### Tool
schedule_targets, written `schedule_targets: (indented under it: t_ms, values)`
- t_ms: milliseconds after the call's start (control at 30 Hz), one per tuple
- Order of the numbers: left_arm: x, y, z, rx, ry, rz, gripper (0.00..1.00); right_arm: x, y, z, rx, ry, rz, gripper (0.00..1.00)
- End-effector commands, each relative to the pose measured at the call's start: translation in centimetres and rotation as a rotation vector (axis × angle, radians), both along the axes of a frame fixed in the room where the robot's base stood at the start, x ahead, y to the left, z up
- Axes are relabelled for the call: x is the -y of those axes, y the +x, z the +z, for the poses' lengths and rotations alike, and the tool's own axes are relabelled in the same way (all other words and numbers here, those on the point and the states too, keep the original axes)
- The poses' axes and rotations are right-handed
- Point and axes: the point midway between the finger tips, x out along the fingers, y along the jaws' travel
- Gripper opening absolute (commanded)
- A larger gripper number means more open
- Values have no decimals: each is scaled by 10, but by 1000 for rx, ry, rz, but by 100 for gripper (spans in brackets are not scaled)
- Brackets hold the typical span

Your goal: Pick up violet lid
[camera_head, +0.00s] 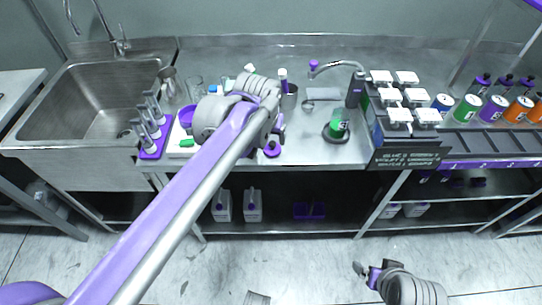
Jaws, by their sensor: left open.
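A small round violet piece that looks like the violet lid (272,151) lies on the steel counter near its front edge, in the head view. My left gripper (277,132) is open and sits just above and behind it in the picture. The left arm and wrist cover part of the counter there, so I cannot tell whether the fingers touch the lid.
A violet bowl (187,117) and a violet rack (155,145) stand left of my arm. A green-filled beaker (339,124) stands to the right. White-topped containers (400,97) and several coloured jars (492,109) are farther right. The counter between lid and beaker is mostly clear.

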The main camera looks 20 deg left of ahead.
Motion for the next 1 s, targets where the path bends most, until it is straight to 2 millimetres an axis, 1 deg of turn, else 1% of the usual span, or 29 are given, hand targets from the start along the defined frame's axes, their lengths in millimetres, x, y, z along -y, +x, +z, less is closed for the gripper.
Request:
schedule_targets:
  t_ms: [33,167,400,633,900,1000]
  values:
    - [1,6,-1,-2,1,0,76,0,0,-2,-1,0,0,96]
    - [2,14,-7,-3,1,2,76,0,-1,-4,-1,0,0,96]
    - [1,28,-41,-3,1,4,76,0,-1,-7,-3,0,0,96]
    - [0,35,-58,-3,1,4,76,0,-1,-9,-3,0,0,96]
    - [-2,52,-92,-3,0,1,76,0,-2,-12,-4,0,0,96]
    - [-2,54,-98,-3,0,1,76,0,-2,-13,-4,0,0,96]
